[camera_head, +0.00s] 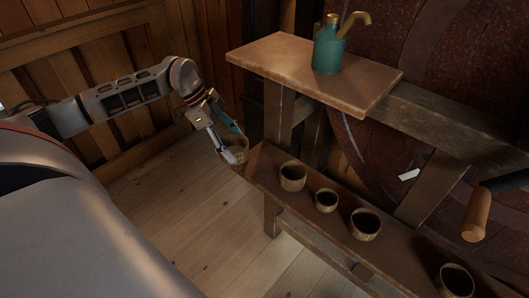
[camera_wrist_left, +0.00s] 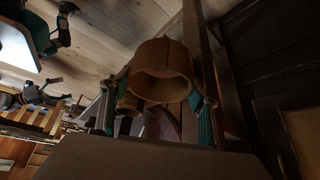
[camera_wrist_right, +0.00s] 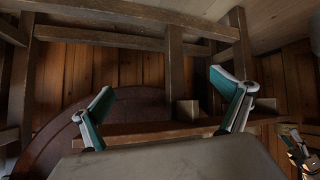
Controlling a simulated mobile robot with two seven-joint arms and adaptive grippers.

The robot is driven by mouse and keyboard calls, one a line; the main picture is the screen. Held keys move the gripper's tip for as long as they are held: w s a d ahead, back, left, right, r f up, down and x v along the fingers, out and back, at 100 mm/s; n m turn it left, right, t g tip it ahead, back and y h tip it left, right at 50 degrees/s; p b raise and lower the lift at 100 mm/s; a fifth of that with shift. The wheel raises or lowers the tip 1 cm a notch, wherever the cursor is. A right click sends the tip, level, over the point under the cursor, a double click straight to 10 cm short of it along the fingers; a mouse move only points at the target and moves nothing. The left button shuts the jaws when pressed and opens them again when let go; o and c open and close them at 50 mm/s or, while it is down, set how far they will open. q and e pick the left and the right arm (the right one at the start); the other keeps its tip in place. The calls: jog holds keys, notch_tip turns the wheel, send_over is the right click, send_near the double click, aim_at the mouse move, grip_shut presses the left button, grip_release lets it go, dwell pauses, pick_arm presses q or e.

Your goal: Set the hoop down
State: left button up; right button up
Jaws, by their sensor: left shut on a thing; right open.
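The hoop, a short tan wooden ring, is between the fingers of my left gripper (camera_head: 228,140). In the head view the hoop (camera_head: 237,155) is beside the left end of the low bench plank (camera_head: 322,231); I cannot tell whether it touches the plank. In the left wrist view the hoop (camera_wrist_left: 162,72) shows its open end, with a finger on either side. My right gripper (camera_wrist_right: 168,100) is open and empty in its wrist view; the head view does not show it.
A teal can (camera_head: 329,50) with a brass spout stands on the upper board (camera_head: 300,66). A wooden handle (camera_head: 477,215) juts at the right. Open floor (camera_head: 190,215) lies left of the bench.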

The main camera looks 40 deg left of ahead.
pick_arm(q)
jog(key=d, duration=0.1)
jog(key=w+d, duration=0.1)
jog(key=d, duration=0.1)
jog(key=w+d, duration=0.1)
jog(key=shift+w+d, duration=0.2)
jog(key=shift+d, duration=0.2)
jog(key=d, duration=0.1)
jog(key=w+d, duration=0.1)
jog(key=d, duration=0.1)
jog(key=shift+w+d+b, duration=0.1)
jog(key=shift+w+b, duration=0.15)
jog(key=shift+b, duration=0.05)
jog(key=shift+d+f, duration=0.1)
jog(key=shift+f, duration=0.8)
jog(key=o, duration=0.8)
pick_arm(e)
jog(key=shift+w+a+r, duration=0.1)
jog(key=shift+w+r, duration=0.25)
jog(key=shift+w, duration=0.2)
jog(key=shift+s+f, duration=0.1)
jog(key=shift+f, duration=0.1)
